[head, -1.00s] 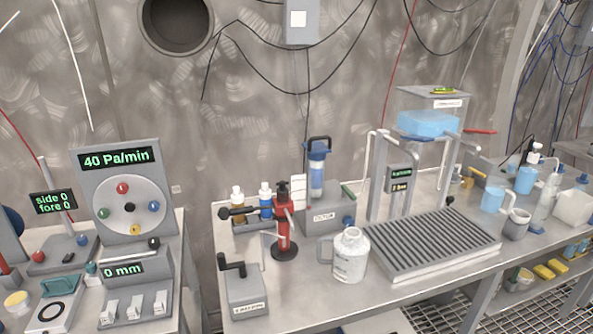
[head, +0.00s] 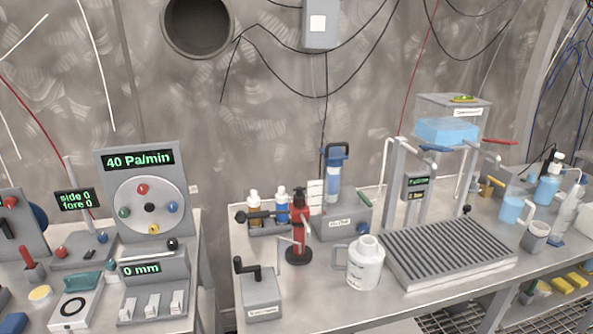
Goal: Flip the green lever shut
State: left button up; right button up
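I cannot make out for certain which part is the green lever. A water stand (head: 420,187) on the right bench holds a clear tank of blue water (head: 447,131). A blue lever (head: 435,148) lies near level at its front, and a red lever (head: 500,141) sticks out to the right. A small yellow-green piece (head: 464,98) lies on the tank's top; its shape is too small to tell. Neither of my grippers is in view.
A ribbed drain tray (head: 450,252) lies below the tank, with a white jug (head: 366,263) to its left. A red hand pump (head: 299,230) and a grey crank box (head: 261,295) stand further left. A gauge panel (head: 148,195) stands on the left bench across a gap.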

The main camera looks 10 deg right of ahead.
aim_at(361, 196)
jog(key=i+l, duration=0.1)
jog(key=l, duration=0.35)
jog(key=i+l, duration=0.1)
jog(key=l, duration=0.3)
jog(key=i+l, duration=0.1)
jog(key=l, duration=0.35)
jog(key=i+l+u, duration=0.1)
jog(key=l, duration=0.35)
